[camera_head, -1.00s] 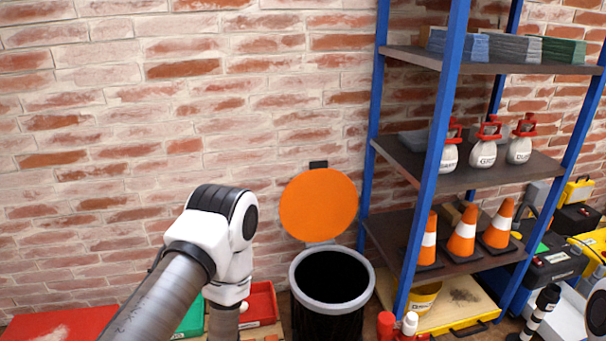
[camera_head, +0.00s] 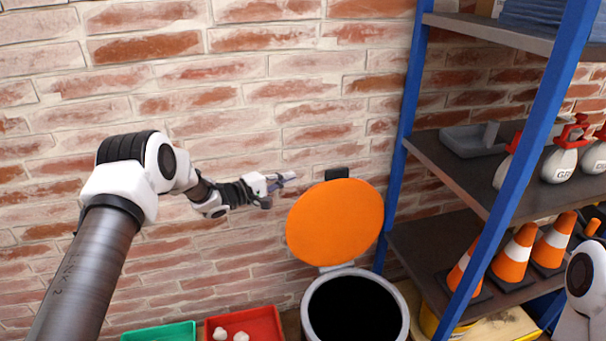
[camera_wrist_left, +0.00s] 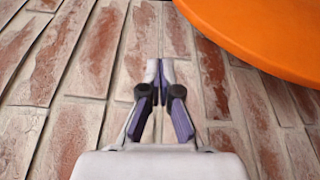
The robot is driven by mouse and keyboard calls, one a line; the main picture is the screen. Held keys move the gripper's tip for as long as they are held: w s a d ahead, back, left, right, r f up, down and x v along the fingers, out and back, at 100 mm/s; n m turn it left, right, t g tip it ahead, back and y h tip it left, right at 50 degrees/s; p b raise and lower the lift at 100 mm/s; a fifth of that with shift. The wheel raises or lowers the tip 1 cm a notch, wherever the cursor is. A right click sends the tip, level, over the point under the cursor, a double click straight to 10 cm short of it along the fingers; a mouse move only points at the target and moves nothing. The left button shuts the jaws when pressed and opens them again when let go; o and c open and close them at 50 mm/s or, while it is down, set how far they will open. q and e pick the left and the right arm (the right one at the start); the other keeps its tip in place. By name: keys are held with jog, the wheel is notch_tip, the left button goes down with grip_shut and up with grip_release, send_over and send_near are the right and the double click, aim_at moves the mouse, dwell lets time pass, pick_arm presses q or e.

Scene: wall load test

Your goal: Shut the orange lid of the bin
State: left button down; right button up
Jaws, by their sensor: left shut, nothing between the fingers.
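The bin's orange lid (camera_head: 335,222) stands open and upright against the brick wall, with a dark tab at its top edge. The bin (camera_head: 392,328) has a grey rim and a dark open mouth below the lid. My left gripper (camera_head: 288,178) is shut and empty, just left of the lid's upper edge and close to the wall. In the left wrist view the shut fingers (camera_wrist_left: 158,68) point along the bricks, and the orange lid (camera_wrist_left: 270,30) fills the upper right, apart from them. My right gripper is not in view.
A blue-framed shelf (camera_head: 545,120) with cones and white bottles stands right of the bin. A red tray (camera_head: 262,324) and a green tray (camera_head: 160,334) lie low on the left. The wall above the lid is clear.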

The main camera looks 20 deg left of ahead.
pick_arm(q)
jog(key=b+x, duration=0.2)
jog(key=x, duration=0.6)
jog(key=shift+w+d+f, duration=0.1)
jog(key=shift+w+d, duration=0.1)
jog(key=shift+d, duration=0.35)
jog(key=shift+s+d+r, duration=0.2)
jog(key=shift+s+d, duration=0.25)
jog(key=shift+s, duration=0.3)
jog(key=shift+s+d+r, duration=0.2)
jog(key=shift+s+d, duration=0.25)
jog(key=shift+s, duration=0.3)
jog(key=shift+s+d, duration=0.1)
